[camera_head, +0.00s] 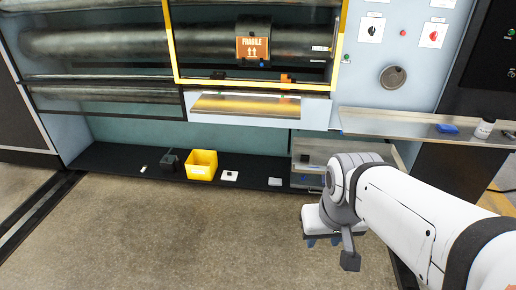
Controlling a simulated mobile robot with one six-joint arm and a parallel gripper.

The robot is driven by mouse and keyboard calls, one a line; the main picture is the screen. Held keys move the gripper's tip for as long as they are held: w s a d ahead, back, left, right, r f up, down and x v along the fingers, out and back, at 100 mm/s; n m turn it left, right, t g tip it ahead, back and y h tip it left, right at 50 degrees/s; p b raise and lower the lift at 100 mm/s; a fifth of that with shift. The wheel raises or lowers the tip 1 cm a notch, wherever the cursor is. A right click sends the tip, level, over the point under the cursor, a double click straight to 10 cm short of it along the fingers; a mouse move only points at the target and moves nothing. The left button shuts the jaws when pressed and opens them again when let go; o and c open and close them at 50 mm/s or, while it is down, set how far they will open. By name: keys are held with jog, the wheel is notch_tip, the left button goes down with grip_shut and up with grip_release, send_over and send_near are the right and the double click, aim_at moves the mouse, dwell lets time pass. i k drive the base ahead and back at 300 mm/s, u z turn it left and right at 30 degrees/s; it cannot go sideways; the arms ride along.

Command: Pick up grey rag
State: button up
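No thing in view is clearly the grey rag. A small light-grey flat item (275,182) lies on the black floor-level ledge, but it is too small to tell if it is cloth. My gripper (323,241) hangs below the wrist, over the floor in front of the machine, to the right of and nearer than that item. Its bluish finger ends show only partly under the white wrist, so I cannot tell if they are apart or closed. Nothing is seen hanging from it.
The black ledge also holds a yellow bin (201,165), a dark box (170,161) and a white item (229,175). A metal drawer unit (322,150) stands behind my wrist. A metal shelf (390,125) juts out at right with a blue item (447,128). Floor at left front is clear.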

aim_at(273, 182)
jog(key=u, duration=0.15)
jog(key=i, duration=1)
